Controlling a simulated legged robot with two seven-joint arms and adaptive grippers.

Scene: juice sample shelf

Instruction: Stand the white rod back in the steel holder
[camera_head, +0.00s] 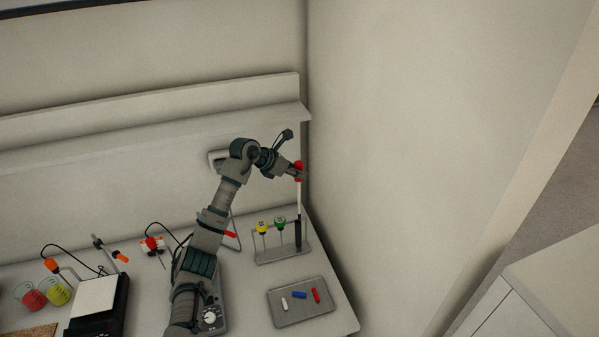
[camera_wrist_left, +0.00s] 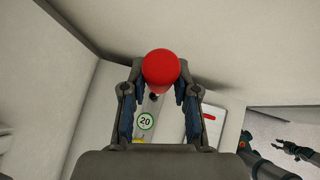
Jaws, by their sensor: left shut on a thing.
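My left gripper (camera_head: 298,172) is shut on the white rod (camera_head: 299,203) near its red top. The rod hangs upright over the right end of the steel holder (camera_head: 268,259). A dark section (camera_head: 298,234) continues below the white part down to the holder; I cannot tell whether its end is seated. In the left wrist view the round red top of the white rod (camera_wrist_left: 160,67) sits between both fingers (camera_wrist_left: 160,92) and hides most of the rod. A yellow-topped piece (camera_head: 262,227) and a green-topped piece (camera_head: 280,223) stand in the holder to the left.
A grey tray (camera_head: 303,315) with white, blue and red small pieces lies in front of the holder. A wall stands close on the right. A black device (camera_head: 119,302) and red and yellow beakers (camera_head: 34,299) are at left. My right gripper (camera_wrist_left: 297,151) shows small in the wrist view.

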